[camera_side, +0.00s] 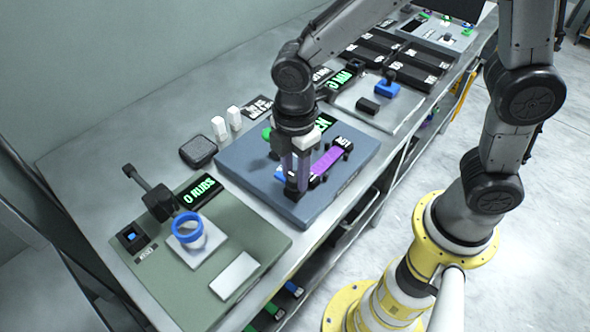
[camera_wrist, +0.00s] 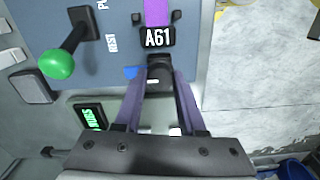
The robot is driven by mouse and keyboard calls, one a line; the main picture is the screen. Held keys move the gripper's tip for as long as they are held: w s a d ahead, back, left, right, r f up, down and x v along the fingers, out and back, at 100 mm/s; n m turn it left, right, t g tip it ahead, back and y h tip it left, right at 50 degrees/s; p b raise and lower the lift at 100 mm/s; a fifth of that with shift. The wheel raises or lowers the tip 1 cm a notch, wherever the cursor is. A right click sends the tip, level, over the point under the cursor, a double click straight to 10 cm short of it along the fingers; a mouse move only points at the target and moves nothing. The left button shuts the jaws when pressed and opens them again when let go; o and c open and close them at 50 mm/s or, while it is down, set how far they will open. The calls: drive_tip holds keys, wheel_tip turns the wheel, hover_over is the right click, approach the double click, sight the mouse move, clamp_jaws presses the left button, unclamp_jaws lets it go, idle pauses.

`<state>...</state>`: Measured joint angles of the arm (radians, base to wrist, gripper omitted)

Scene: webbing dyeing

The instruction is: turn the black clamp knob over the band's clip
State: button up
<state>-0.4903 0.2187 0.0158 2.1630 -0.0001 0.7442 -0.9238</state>
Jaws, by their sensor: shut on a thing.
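A purple band (camera_side: 328,160) lies flat on the blue-grey station plate (camera_side: 239,176), with a black piece at each end. In the wrist view the band (camera_wrist: 157,12) runs to a black clip block (camera_wrist: 158,37) marked "A61". The black clamp knob (camera_wrist: 160,72) sits next to that clip, at its near side. My gripper (camera_side: 297,184) points down at the band's near end. In the wrist view my gripper (camera_wrist: 160,88) has its two purple-grey fingers shut on the knob, one on each side. The fingers partly hide the knob in the side view.
A green-ended lever (camera_wrist: 58,64) stands on the plate left of the knob, and a blue piece (camera_wrist: 133,72) lies close beside the fingers. A green station (camera_side: 150,262) with a blue ring (camera_side: 188,230) is nearer. White blocks (camera_side: 219,128) stand behind the plate.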

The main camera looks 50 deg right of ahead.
clamp_jaws()
drive_tip(key=m, duration=0.4)
drive_tip(key=shift+r+m, duration=0.1)
drive_tip(key=shift+m, duration=0.3)
drive_tip(key=m, duration=0.9)
drive_tip(key=shift+m, duration=2.1)
drive_tip(key=o, duration=1.1)
unclamp_jaws()
drive_tip(key=shift+c, duration=0.2)
